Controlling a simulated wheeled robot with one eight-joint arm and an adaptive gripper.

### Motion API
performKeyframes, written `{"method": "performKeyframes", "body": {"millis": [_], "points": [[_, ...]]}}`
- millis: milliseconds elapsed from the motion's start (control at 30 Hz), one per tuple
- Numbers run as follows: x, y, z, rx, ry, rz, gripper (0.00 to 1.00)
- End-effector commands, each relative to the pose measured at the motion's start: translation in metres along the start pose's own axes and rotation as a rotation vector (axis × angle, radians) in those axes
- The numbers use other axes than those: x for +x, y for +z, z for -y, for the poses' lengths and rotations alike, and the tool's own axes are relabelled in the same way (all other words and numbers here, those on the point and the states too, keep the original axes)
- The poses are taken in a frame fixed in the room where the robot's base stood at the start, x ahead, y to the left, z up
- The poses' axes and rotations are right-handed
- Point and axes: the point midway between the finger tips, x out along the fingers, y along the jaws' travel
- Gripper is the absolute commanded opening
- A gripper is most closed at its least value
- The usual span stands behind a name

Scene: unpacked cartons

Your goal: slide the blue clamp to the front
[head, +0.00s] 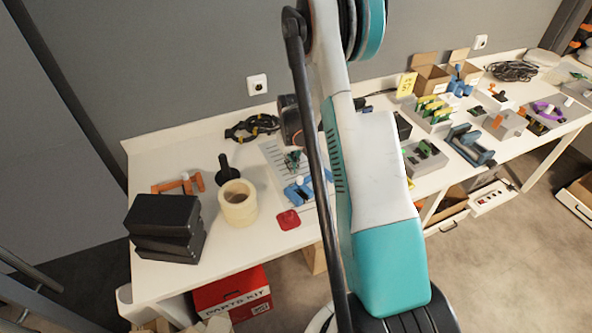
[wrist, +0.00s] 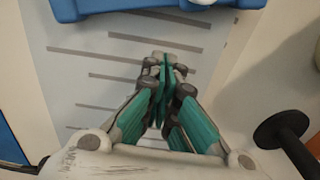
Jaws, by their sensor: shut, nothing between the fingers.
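The blue clamp (head: 299,190) lies on a white sheet with grey stripes (head: 272,152) on the table, partly hidden behind my arm in the head view. In the wrist view the blue clamp (wrist: 150,8) shows at the top edge, cut off by the frame. My gripper (wrist: 166,62) points down over the striped sheet, its green fingers together and empty. A gap shows between the fingertips and the clamp. In the head view my gripper (head: 292,158) is small, on the wall side of the clamp.
A black flanged part (wrist: 282,132) stands beside my gripper. A tape roll (head: 238,203), black boxes (head: 165,225) and an orange clamp (head: 180,185) sit left. A red piece (head: 289,220) lies near the front edge. The table (head: 262,240) is bare around it.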

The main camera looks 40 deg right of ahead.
Motion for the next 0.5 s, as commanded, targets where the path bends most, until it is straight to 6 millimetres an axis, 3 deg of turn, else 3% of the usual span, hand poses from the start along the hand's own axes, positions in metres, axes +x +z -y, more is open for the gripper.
{"method": "performKeyframes", "body": {"millis": [200,500], "points": [[-0.051,-0.001,0.000,0.000,0.000,0.000,0.00],[-0.094,-0.001,0.000,0.001,0.000,0.000,0.00]]}}
